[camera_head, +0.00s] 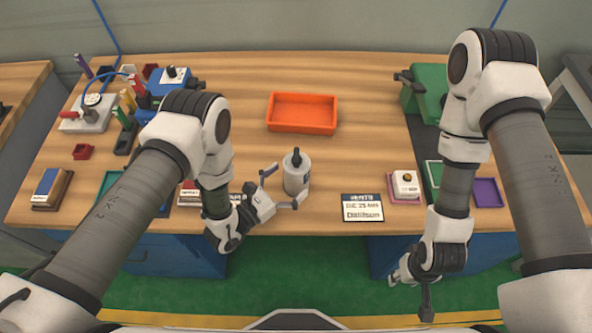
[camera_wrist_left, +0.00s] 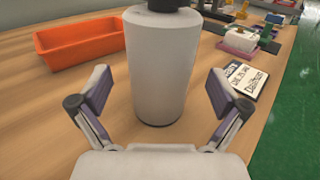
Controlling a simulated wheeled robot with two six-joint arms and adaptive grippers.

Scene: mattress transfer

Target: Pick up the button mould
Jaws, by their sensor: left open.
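A small white block with a brown round top (camera_head: 405,182), possibly the button mould, sits on a pink tray (camera_head: 388,196) at the right front of the table. A white block also shows in the left wrist view (camera_wrist_left: 240,38), far back. My left gripper (camera_head: 284,187) is open, well to the left of that block. Its fingers stand on either side of a white bottle with a dark cap (camera_head: 296,178), with gaps between pads and bottle. The bottle (camera_wrist_left: 155,75) stands upright ahead of the palm in the left wrist view. My right gripper (camera_head: 410,292) hangs open and empty off the table's front edge.
An orange tray (camera_head: 302,128) lies empty behind the bottle. A printed card (camera_head: 362,208) lies between bottle and pink tray. A purple tray (camera_head: 488,192) is at the right. Tools and small boxes crowd the left. The table's middle has free room.

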